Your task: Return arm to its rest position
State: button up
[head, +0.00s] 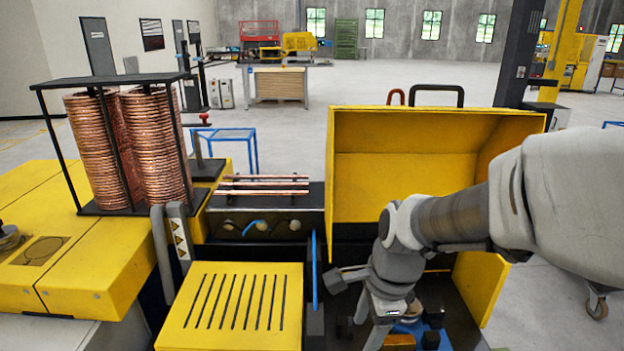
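My arm reaches in from the right edge of the head view and bends down at the wrist. My gripper (370,322) points down in front of the open yellow box, over the dark machine interior. Its fingertips are small and partly lost against dark parts, so I cannot tell whether they are open or hold anything. Several straight copper tubes (265,184) lie side by side on a dark rack left of the open box, apart from my gripper.
The open yellow box (385,155) stands close behind my wrist. A slotted yellow cover (236,308) is left of my gripper. Copper coils (153,145) stand in a black frame at the left. Open floor (420,75) lies beyond the machine.

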jog(key=s+d+r+n+t+h+b, duration=0.1)
jog(key=s+d+r+n+t+b, duration=0.2)
jog(key=n, duration=1.4)
jog(key=shift+s+d+r+t+h, duration=0.3)
jog(key=shift+s+d+r+t, duration=0.5)
jog(key=shift+s+r, duration=2)
jog(key=shift+s+d+f, duration=0.2)
jog(key=shift+s+f, duration=0.2)
jog(key=shift+f, duration=0.05)
